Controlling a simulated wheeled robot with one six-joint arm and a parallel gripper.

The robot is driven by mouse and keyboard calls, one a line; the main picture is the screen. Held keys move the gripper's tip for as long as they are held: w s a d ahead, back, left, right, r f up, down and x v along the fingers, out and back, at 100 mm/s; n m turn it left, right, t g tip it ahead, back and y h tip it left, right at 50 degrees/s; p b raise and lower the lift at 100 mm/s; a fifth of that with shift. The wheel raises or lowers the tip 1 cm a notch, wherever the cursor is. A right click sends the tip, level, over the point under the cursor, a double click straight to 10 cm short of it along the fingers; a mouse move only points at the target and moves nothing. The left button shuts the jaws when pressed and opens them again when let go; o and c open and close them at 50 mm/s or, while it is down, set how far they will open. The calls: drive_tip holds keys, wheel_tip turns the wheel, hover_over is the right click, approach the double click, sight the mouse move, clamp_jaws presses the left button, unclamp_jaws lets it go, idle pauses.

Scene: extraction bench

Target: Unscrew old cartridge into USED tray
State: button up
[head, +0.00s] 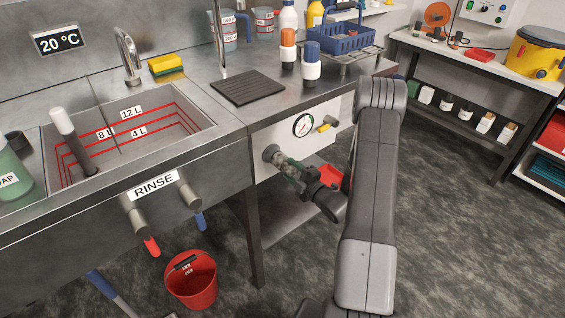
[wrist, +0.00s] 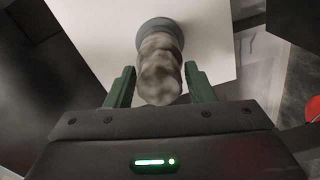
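The old cartridge (wrist: 160,72) is a lumpy, stained grey-brown cylinder. It sticks out from a round grey socket (wrist: 158,25) on a white panel. In the head view the panel (head: 268,137) is under the bench, and the cartridge is mostly hidden by my gripper (head: 288,166). In the wrist view my gripper (wrist: 160,83) has its green fingers on both sides of the cartridge, with narrow gaps showing, so it looks open around it. I cannot make out a USED label; a red tray-like thing (head: 331,177) shows partly behind my arm.
A pressure gauge (head: 303,125) and a yellow valve handle (head: 325,125) are on the panel near my arm. A bench leg (head: 250,240) and a red bucket (head: 191,279) stand to the left. Bottles (head: 311,65) and a blue basket (head: 346,38) are above. Floor at right is clear.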

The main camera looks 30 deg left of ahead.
drive_tip(key=c, duration=0.7)
drive_tip(key=n+b, duration=0.3)
drive_tip(key=shift+f, duration=0.2)
drive_tip(key=o, duration=0.7)
drive_tip(key=shift+r+n, duration=0.1)
drive_tip(key=shift+n, duration=0.4)
drive_tip(key=shift+c, duration=0.2)
drive_tip(key=o, duration=0.4)
drive_tip(key=shift+r, duration=0.15)
drive_tip(key=shift+o, duration=0.2)
drive_tip(key=shift+m+p, duration=0.3)
drive_tip(key=shift+r+m+p, duration=0.2)
drive_tip(key=shift+m+p, duration=0.65)
drive_tip(key=shift+m, duration=0.05)
drive_tip(key=shift+f+m+p, duration=0.2)
drive_tip(key=shift+m+p, duration=0.15)
drive_tip(key=shift+m, duration=0.45)
